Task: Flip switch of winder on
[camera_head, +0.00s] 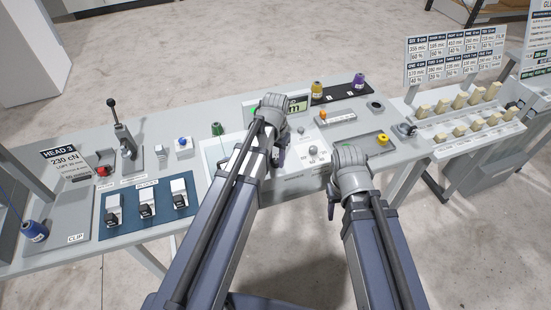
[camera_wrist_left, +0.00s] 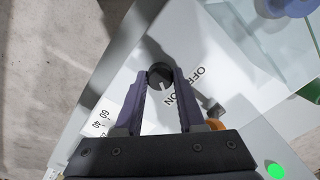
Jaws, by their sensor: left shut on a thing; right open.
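The winder's white panel (camera_wrist_left: 205,45) fills the middle of the left wrist view, with the words OFF and ON printed on it. My left gripper (camera_wrist_left: 160,77) is shut on a black round knob (camera_wrist_left: 160,73) with a white mark, beside the OFF and ON labels. A small dark lever (camera_wrist_left: 213,107) stands just past the ON label; I cannot tell which position it is in. In the head view the left wrist (camera_head: 274,106) hides the knob and much of the panel. My right gripper (camera_head: 331,209) is open at the table's front edge, its fingers mostly hidden.
A lit display (camera_head: 298,104) stands behind the left wrist. A green spool (camera_head: 217,129) sits left of it, and yellow (camera_head: 317,91) and purple (camera_head: 359,82) spools at the back. A blue mat (camera_head: 130,208) with black-and-white devices lies left. A grey tray (camera_head: 366,143) lies right.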

